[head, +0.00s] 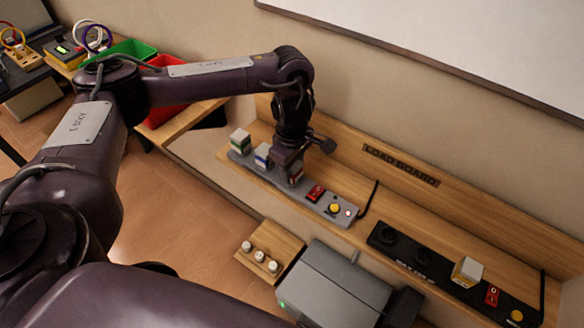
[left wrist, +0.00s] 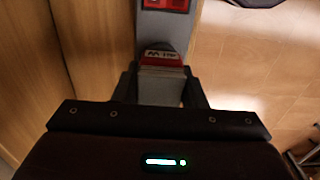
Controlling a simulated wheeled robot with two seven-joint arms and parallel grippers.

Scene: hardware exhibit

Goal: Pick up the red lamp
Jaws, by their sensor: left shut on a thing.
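The red lamp (left wrist: 162,62), a pale block with a red band and a dark printed label, sits between the fingers of my left gripper (left wrist: 160,92) in the left wrist view. In the head view my left gripper (head: 291,165) points down over the grey lamp strip (head: 328,205) on the load board and is shut on the red lamp, mostly hidden there by the fingers. I cannot tell whether the lamp touches the strip. To its left on the strip stand a blue-banded lamp (head: 262,155) and a green-banded lamp (head: 240,141). My right gripper is not in view.
The strip also carries a red switch (head: 315,193) and a yellow button (head: 334,208). A black strip (head: 440,268) with a pale lamp (head: 467,270) lies to the right. A small wooden block with white knobs (head: 268,248) and a grey box (head: 333,285) are in front.

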